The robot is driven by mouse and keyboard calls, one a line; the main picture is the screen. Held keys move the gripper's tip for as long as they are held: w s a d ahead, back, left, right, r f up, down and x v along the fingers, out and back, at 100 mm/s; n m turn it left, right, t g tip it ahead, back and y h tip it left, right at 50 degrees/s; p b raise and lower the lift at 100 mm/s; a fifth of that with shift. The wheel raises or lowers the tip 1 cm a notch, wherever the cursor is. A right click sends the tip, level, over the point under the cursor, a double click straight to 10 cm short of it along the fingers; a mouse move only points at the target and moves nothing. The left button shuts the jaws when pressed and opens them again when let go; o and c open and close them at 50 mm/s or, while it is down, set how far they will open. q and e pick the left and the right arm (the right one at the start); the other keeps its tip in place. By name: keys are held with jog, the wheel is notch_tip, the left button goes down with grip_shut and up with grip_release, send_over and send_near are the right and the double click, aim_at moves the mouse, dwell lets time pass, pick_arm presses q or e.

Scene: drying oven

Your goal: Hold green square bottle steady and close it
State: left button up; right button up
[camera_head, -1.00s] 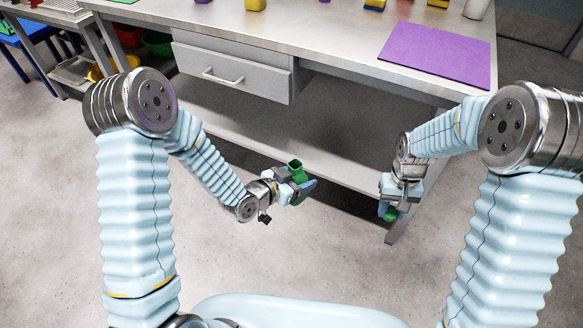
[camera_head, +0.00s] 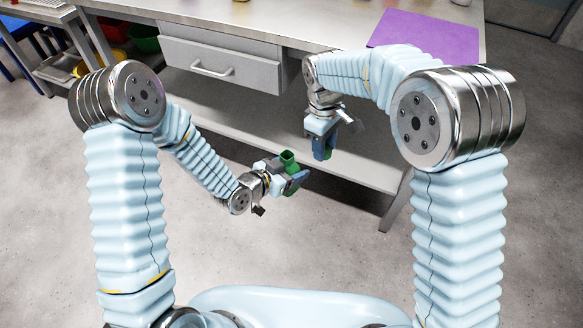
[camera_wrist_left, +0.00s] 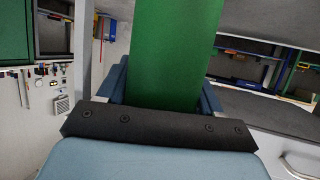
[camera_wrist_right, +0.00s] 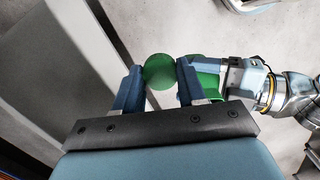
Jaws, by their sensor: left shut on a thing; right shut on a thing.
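The green square bottle (camera_head: 287,158) is held upright in the air by my left gripper (camera_head: 290,175), which is shut on it. Its open mouth faces up. In the left wrist view the bottle's green side (camera_wrist_left: 172,50) rises between the fingers. My right gripper (camera_head: 324,147) points down, to the right of and above the bottle. It is shut on a green round cap (camera_wrist_right: 160,71), which shows between the fingertips in the right wrist view. There, part of the bottle (camera_wrist_right: 207,82) shows beyond the right finger. The cap is apart from the bottle's mouth.
A grey workbench (camera_head: 285,32) with a drawer (camera_head: 222,62) and a lower shelf (camera_head: 225,105) stands behind my grippers. A purple mat (camera_head: 425,37) lies on its top. Bare floor (camera_head: 310,245) lies below my grippers.

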aim_at(289, 155)
jog(key=a+r+n, duration=0.2)
jog(key=a, duration=0.1)
jog(key=s+a+r+n, duration=0.1)
jog(key=a+r, duration=0.1)
jog(key=a, duration=0.1)
jog(key=a+r+n, duration=0.2)
jog(key=a, duration=0.1)
jog(key=shift+s+a+r+n, duration=0.15)
jog(key=shift+s+r+n, duration=0.05)
jog(key=shift+s+n, duration=0.1)
jog(key=shift+w+f, duration=0.1)
jog(key=shift+f, duration=1.95)
jog(key=shift+f, duration=0.85)
jog(key=shift+f, duration=0.45)
jog(key=shift+d+f, duration=0.25)
jog(key=shift+f, duration=0.3)
jog(key=shift+r, duration=0.25)
